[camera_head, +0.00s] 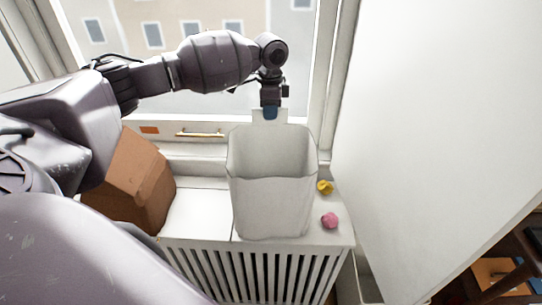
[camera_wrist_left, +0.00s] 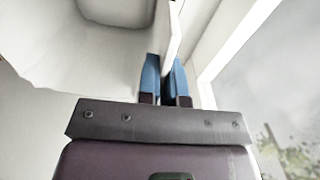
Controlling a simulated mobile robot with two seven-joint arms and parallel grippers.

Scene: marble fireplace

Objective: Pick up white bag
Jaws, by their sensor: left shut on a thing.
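The white bag (camera_head: 272,200) stands upright and open at the top, over the white radiator cover under the window. A tab rises from its far rim. My left gripper (camera_head: 270,112) comes from above and is shut on this tab. In the left wrist view the blue fingertips (camera_wrist_left: 165,78) stand on either side of the thin white edge of the bag (camera_wrist_left: 85,50). I cannot tell whether the bag's base touches the cover. My right gripper is not in view.
A brown cardboard box (camera_head: 140,182) stands left of the bag. A yellow crumpled ball (camera_head: 324,187) and a pink one (camera_head: 329,220) lie to its right on the radiator cover (camera_head: 200,214). The window is behind, and a white wall (camera_head: 430,110) is at the right.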

